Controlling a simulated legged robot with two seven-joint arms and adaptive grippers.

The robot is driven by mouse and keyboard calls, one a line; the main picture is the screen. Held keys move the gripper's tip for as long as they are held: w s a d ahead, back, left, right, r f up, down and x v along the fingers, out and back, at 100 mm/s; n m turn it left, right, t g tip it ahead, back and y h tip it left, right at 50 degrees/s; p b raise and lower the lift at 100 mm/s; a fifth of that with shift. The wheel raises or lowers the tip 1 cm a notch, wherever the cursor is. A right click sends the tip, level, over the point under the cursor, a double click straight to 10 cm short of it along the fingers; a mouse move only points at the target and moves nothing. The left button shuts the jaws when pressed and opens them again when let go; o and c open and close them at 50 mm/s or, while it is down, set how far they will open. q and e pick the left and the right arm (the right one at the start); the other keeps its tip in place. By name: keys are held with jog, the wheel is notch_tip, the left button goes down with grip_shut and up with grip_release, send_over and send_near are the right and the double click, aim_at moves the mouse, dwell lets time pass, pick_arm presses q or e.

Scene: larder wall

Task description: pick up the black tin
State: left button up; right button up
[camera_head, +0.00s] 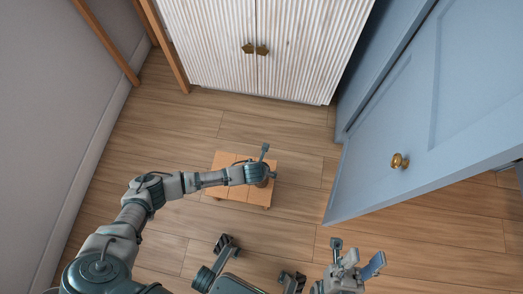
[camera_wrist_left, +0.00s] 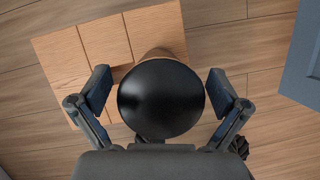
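The black tin (camera_wrist_left: 160,98) shows in the left wrist view as a round, glossy black top. It is between the two fingers of my left gripper (camera_wrist_left: 160,100), with a small gap on each side. In the head view my left gripper (camera_head: 264,166) is over the right end of a low wooden stool (camera_head: 225,159), and it hides most of the tin. The stool also shows behind the tin in the left wrist view (camera_wrist_left: 62,58). My right gripper (camera_head: 356,256) is at the lower right of the head view, with its fingers spread and nothing between them.
A white ribbed cabinet (camera_head: 225,40) stands at the back. A blue door (camera_head: 440,110) with a brass knob (camera_head: 399,161) stands at the right. A grey wall (camera_head: 65,85) is at the left. The wooden floor (camera_head: 310,215) around the stool is clear.

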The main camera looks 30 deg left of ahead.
pick_arm(q)
jog(key=c, duration=1.6)
jog(key=shift+c, duration=0.2)
